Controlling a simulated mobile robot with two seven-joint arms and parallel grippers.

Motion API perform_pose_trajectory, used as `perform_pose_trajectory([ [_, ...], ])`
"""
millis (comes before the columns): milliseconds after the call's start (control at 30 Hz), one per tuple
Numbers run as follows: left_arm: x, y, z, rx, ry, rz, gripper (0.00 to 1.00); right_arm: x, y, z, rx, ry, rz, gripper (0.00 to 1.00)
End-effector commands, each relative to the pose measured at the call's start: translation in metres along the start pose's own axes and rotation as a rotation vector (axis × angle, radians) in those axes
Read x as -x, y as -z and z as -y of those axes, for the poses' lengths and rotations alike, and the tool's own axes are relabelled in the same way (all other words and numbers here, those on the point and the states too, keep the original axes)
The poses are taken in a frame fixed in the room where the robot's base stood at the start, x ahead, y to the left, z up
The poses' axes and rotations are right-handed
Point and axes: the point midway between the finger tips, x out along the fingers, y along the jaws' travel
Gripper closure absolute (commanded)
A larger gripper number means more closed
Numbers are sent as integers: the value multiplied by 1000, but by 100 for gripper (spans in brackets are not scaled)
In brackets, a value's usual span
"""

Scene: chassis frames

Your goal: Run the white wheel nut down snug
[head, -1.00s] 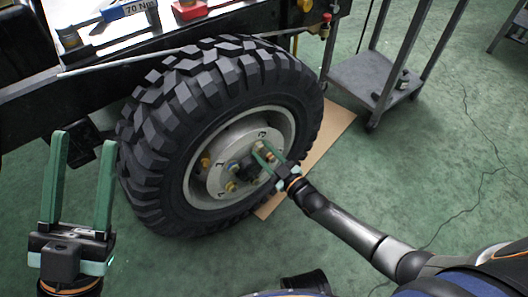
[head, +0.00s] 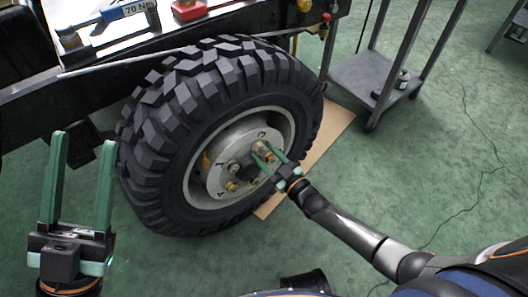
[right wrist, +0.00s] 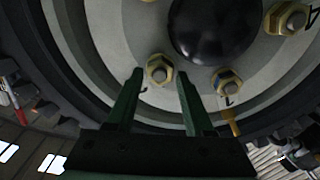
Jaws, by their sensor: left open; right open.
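The wheel's pale hub (head: 213,180) faces me in the head view, with several nuts around a dark centre cap (right wrist: 213,25). In the right wrist view, one hex nut (right wrist: 160,70) on its stud lies between the fingertips of my right gripper (right wrist: 160,73). The fingers look apart from it; their depth is hard to judge. The nuts look brassy, and I cannot tell which is the white one. The right gripper (head: 268,153) is open in front of the hub in the head view. My left gripper (head: 83,142) is open and empty, left of the tyre (head: 155,130).
A torque wrench marked 70 Nm (head: 125,10) and a red item (head: 188,10) lie above the tyre on the chassis. A grey trolley (head: 362,75) stands at the upper right. Cardboard (head: 328,125) lies beside the wheel.

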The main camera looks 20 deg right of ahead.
Motion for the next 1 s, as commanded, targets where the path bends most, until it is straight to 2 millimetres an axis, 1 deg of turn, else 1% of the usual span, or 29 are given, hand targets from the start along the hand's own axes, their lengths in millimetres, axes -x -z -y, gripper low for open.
perform_pose_trajectory([
  [167,-11,12,6,8,5,-5,50,32,2,-1,0,1,6,48],
  [300,-19,21,12,16,12,-12,50,64,2,-1,0,2,7,48],
  [400,-23,26,15,11,13,-16,50,84,2,0,-1,1,6,48],
  [500,-26,30,16,0,11,-20,50,101,2,0,-1,2,5,48],
  [600,-27,32,17,-9,11,-25,50,112,1,0,-1,1,3,48],
  [700,-28,33,18,-12,16,-28,50,119,1,0,-1,1,2,48],
  [1000,-28,33,20,-13,24,-28,50,121,0,0,-1,1,1,48],
])
